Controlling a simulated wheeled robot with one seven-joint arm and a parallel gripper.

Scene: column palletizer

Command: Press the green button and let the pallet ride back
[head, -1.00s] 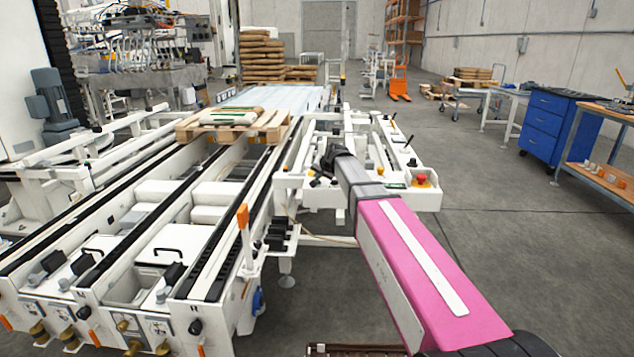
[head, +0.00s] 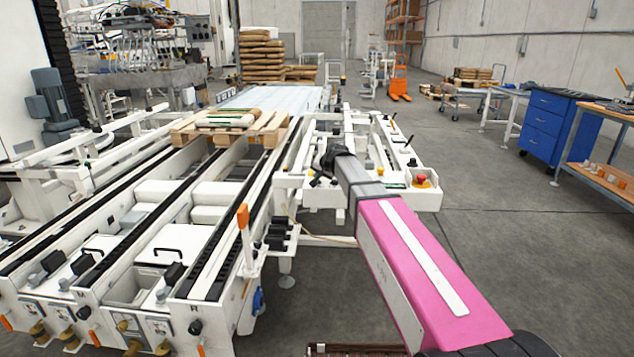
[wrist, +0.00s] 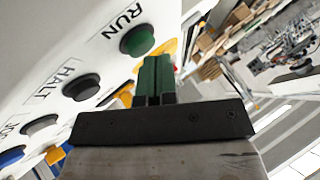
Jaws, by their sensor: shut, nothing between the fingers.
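The green button (wrist: 137,40) sits beside the label RUN on a white panel in the wrist view. My gripper (wrist: 156,76) is shut and empty, its green fingers close beside this button; I cannot tell whether they touch it. In the head view my gripper (head: 328,160) is a dark shape at the control box (head: 425,198), and the button is hidden there. The wooden pallet (head: 183,133) lies on the conveyor rails, with a few green-and-white sacks (head: 232,118) on it.
Black (wrist: 81,87), grey (wrist: 41,125) and blue (wrist: 12,155) buttons line the same panel; the black one is labelled HALT. A red emergency knob (head: 421,180) tops the control box. The near conveyor rails are clear. A blue cabinet (head: 545,125) stands at the right.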

